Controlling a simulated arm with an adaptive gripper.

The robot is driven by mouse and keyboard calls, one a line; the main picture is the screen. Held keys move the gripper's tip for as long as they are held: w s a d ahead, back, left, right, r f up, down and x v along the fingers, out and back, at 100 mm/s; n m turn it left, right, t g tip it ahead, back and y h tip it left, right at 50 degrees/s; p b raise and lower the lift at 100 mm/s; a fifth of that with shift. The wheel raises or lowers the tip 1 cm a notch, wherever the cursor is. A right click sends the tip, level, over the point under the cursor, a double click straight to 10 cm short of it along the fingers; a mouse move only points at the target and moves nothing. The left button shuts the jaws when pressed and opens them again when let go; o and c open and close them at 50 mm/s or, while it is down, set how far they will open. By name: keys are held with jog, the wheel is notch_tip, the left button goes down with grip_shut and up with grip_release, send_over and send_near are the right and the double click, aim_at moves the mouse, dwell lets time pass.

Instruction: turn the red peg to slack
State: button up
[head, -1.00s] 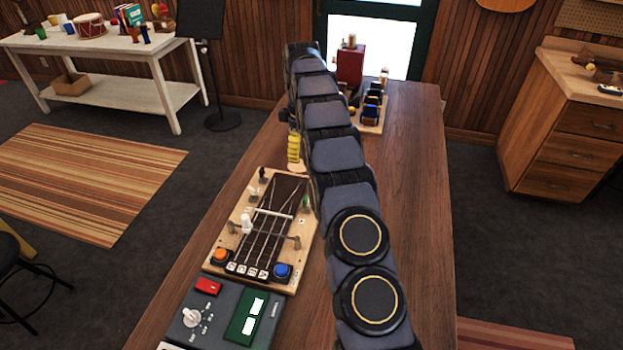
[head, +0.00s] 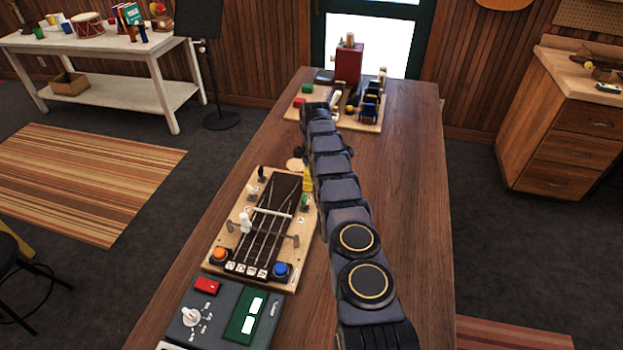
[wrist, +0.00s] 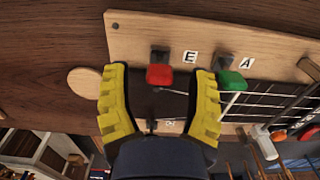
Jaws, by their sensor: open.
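The red peg (wrist: 160,74) shows in the wrist view on the edge of the wooden string board (wrist: 135,35), beside the letter E. My gripper (wrist: 161,70) is open, with one yellow finger on each side of the red peg; I cannot tell whether either touches it. The green peg (wrist: 231,80) is beside the letter A, just right of the right finger. In the head view my gripper (head: 308,179) is at the board's far right corner, mostly behind my arm. The green peg (head: 305,202) shows there, but the red peg is hidden.
A control box with a white knob (head: 191,317) stands at the board's near end. An orange button (head: 220,254) and a blue button (head: 282,270) sit on the board. A round pale disc (head: 295,164) lies beyond it. Another board with a red block (head: 349,62) stands farther back.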

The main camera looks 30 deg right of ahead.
jog(key=shift+f, duration=0.3)
grip_shut()
jog(key=shift+m, duration=0.3)
jog(key=m, duration=0.4)
jog(key=shift+f+m, duration=0.1)
jog(key=shift+m, duration=0.2)
jog(key=m, duration=1)
jog(key=shift+m, duration=0.4)
jog(key=m, duration=0.4)
jog(key=shift+m, duration=0.3)
